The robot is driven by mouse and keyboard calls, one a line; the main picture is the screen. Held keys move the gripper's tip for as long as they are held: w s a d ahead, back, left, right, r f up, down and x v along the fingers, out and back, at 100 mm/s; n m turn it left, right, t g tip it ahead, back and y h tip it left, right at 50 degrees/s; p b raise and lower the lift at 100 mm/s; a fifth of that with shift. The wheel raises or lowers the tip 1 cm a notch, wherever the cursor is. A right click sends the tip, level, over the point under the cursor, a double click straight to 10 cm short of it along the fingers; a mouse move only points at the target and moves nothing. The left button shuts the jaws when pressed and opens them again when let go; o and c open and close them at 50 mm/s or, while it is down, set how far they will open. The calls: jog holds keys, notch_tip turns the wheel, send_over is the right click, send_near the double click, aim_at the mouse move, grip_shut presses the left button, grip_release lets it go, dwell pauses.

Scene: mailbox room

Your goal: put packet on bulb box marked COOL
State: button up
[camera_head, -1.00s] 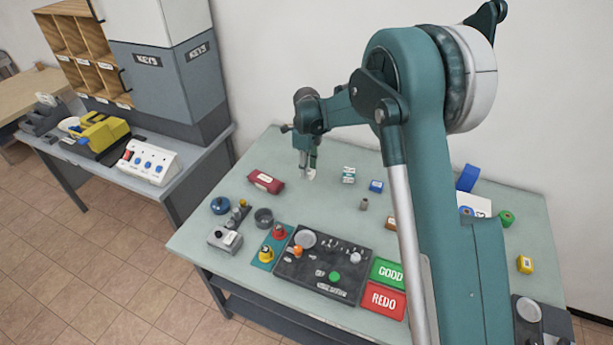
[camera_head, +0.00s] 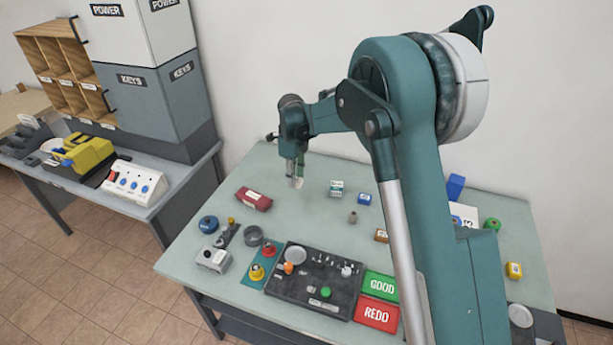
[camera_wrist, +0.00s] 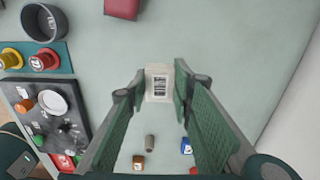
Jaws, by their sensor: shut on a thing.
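My gripper (camera_head: 296,172) is shut on a small pale packet (camera_wrist: 158,83) with a barcode label. In the wrist view the packet sits between the fingertips (camera_wrist: 158,88). In the head view the packet (camera_head: 295,183) hangs below the fingers, seemingly above the table. Right of it in the head view stand a small white and green box (camera_head: 337,188), a blue box (camera_head: 365,198) and a brown box (camera_head: 381,235). Their print is too small to read, so I cannot tell which is marked COOL. The wrist view shows the blue box (camera_wrist: 186,146) and brown box (camera_wrist: 138,161); the white and green one is not visible there.
A small grey object (camera_head: 352,216) stands among the boxes. A dark red pouch (camera_head: 253,198) lies left of my gripper. A dark panel (camera_head: 290,305) with knobs and the GOOD (camera_head: 380,286) and REDO (camera_head: 376,314) plates lie nearer the front. The table's back left is clear.

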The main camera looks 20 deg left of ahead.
jog(key=w+d+r+p, duration=0.25)
jog(key=w+d, duration=0.65)
jog(key=d, duration=0.5)
jog(key=w+d+r+p, duration=0.2)
jog(key=w+d+r, duration=0.2)
jog(key=w+d, duration=0.75)
jog(key=w+d+r+p, duration=0.1)
jog(key=d+r+p, duration=0.1)
jog(key=d, duration=1.5)
jog(key=w+d+r+p, duration=0.2)
jog(key=d, duration=1.5)
jog(key=shift+w+d+r+p, duration=0.25)
jog(key=shift+d+r+p, duration=0.05)
jog(key=shift+r, duration=0.1)
jog(key=shift+f, duration=3.1)
jog(key=shift+f, duration=0.15)
jog(key=shift+f, duration=1.75)
